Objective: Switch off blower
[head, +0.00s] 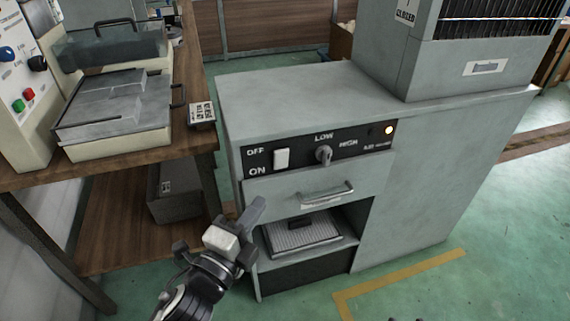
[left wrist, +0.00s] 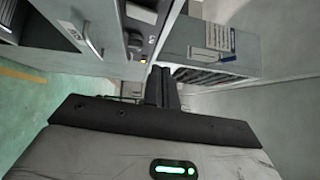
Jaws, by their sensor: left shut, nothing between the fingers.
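The blower is a grey cabinet (head: 430,175) with a black control panel (head: 365,143) across its front. The panel holds a white rocker switch (head: 281,158) between the words OFF and ON, a LOW/HIGH knob (head: 323,154) and a lit yellow lamp (head: 388,130). I cannot tell which way the rocker is tipped. My left gripper (head: 254,208) is shut and empty, below and left of the switch, apart from the panel. In the left wrist view its closed fingers (left wrist: 162,84) point towards the cabinet, with the knob (left wrist: 134,41) and lit lamp (left wrist: 143,60) beyond.
A drawer handle (head: 327,192) juts out below the panel, above an open bay with a ribbed grey filter (head: 300,233). A wooden bench (head: 190,150) with machines stands close on the left. Green floor is free in front, with a yellow line (head: 400,284).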

